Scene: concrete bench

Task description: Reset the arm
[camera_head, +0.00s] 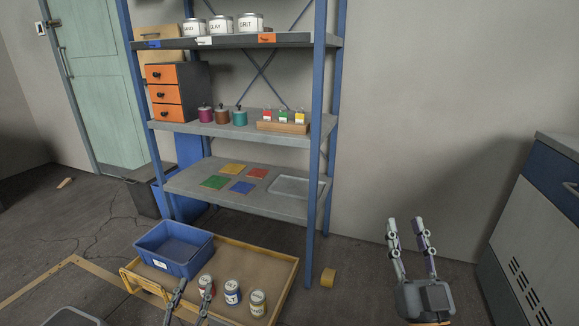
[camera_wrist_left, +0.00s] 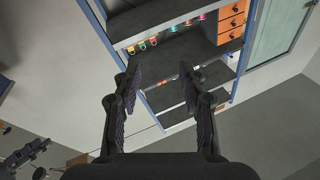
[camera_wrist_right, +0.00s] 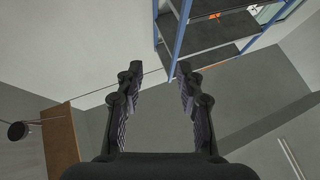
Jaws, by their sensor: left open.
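My left gripper (camera_head: 193,290) is at the bottom of the head view, in front of the wooden tray with cans. Its fingers are apart, and the left wrist view shows nothing between its fingertips (camera_wrist_left: 160,72). My right gripper (camera_head: 405,222) stands in the right half of the head view, fingers pointing up, in front of bare floor and wall. Its fingers are also apart and empty in the right wrist view (camera_wrist_right: 160,67). Neither gripper holds anything.
A blue-framed shelf (camera_head: 318,150) carries cans, drawers, jars, coloured squares and a clear tray. Below it, a wooden tray (camera_head: 285,268) holds a blue bin (camera_head: 165,262) and three cans (camera_head: 232,292). A cabinet (camera_head: 535,230) stands far right. Floor between shelf and cabinet is mostly clear.

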